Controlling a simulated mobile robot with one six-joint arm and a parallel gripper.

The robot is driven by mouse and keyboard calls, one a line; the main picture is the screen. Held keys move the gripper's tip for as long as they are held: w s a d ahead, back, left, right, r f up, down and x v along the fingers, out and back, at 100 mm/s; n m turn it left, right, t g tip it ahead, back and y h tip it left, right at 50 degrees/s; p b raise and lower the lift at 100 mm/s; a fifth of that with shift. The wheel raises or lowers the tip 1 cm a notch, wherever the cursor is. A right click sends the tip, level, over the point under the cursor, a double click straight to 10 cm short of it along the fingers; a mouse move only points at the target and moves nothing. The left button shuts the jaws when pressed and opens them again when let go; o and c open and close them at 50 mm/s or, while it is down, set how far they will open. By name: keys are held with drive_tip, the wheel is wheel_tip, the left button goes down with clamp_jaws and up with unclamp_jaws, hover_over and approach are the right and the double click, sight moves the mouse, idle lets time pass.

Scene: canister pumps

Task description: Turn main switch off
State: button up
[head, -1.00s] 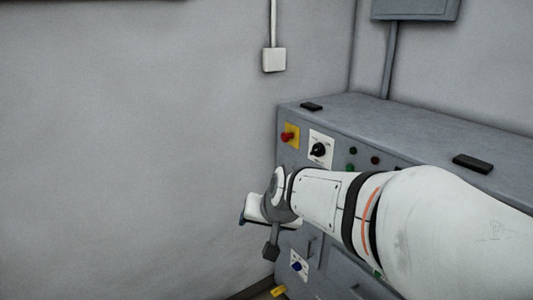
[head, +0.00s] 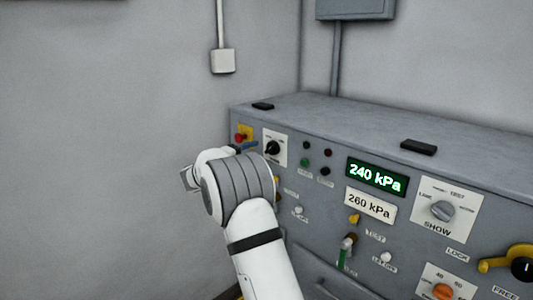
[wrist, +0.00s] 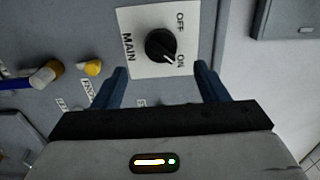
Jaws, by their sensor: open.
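The main switch is a black round knob (wrist: 160,45) on a white plate (wrist: 186,15) marked MAIN, OFF and ON. Its white pointer mark faces the ON label. In the head view the knob (head: 272,148) is on the upper left of the grey cabinet front. My gripper (wrist: 161,72) is open and empty. Its two blue fingers stand apart, one to each side below the knob in the wrist view, with no visible contact. In the head view one blue fingertip (head: 249,146) shows just left of the switch plate; my arm hides the rest.
A red button on a yellow plate (head: 243,134) is left of the switch. Small buttons (head: 306,146), a lit 240 kPa display (head: 377,176) and a SHOW dial (head: 443,210) are to its right. A yellow knob (wrist: 93,68) shows nearby.

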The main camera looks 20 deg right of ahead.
sight(268, 150)
drive_tip(key=x, duration=0.7)
drive_tip(key=shift+d+p, duration=0.25)
drive_tip(key=shift+p, duration=0.15)
